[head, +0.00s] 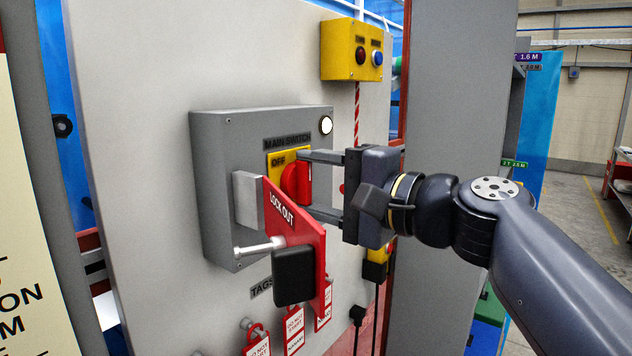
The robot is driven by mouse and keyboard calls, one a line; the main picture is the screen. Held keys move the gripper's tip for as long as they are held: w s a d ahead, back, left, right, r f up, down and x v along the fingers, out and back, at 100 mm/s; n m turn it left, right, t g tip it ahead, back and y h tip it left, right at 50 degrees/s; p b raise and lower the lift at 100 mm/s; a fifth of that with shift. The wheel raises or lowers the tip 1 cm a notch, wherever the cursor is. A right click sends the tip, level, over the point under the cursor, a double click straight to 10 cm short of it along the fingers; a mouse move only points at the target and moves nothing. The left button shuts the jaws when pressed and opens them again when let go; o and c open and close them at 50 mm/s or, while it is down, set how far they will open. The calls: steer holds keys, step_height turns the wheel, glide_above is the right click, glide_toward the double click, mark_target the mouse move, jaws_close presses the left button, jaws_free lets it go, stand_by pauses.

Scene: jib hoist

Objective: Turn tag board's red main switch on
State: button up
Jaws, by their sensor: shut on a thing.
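The tag board (150,60) is a pale upright panel. On it is a grey switch box (225,150) labelled MAIN SWITCH, with a yellow plate (285,158) reading OFF. The red main switch knob (292,182) sits on that plate. My gripper (303,184) reaches in from the right and is shut on the knob, one finger above and one below. A red LOCK OUT plate (302,228) stands out from the box front and hides the lower part of the knob and yellow plate. A black block (293,277) is on the LOCK OUT plate.
A metal pin (258,248) sticks out at the box's lower left. A white lamp (326,125) is at its upper right. A yellow button box (350,50) is above. Red tags (293,330) hang below. A grey post (440,80) stands behind my wrist.

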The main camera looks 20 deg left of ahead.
stand_by(0.3)
steer(key=o, duration=1)
steer(key=shift+d, duration=0.1)
steer(key=b+v, duration=0.2)
steer(key=v, duration=0.8)
steer(key=shift+d+b, duration=0.35)
steer(key=shift+a, duration=0.1)
steer(key=p+x, duration=0.2)
steer(key=x, duration=0.8)
steer(key=shift+a+p, duration=0.35)
steer(key=shift+d, duration=0.1)
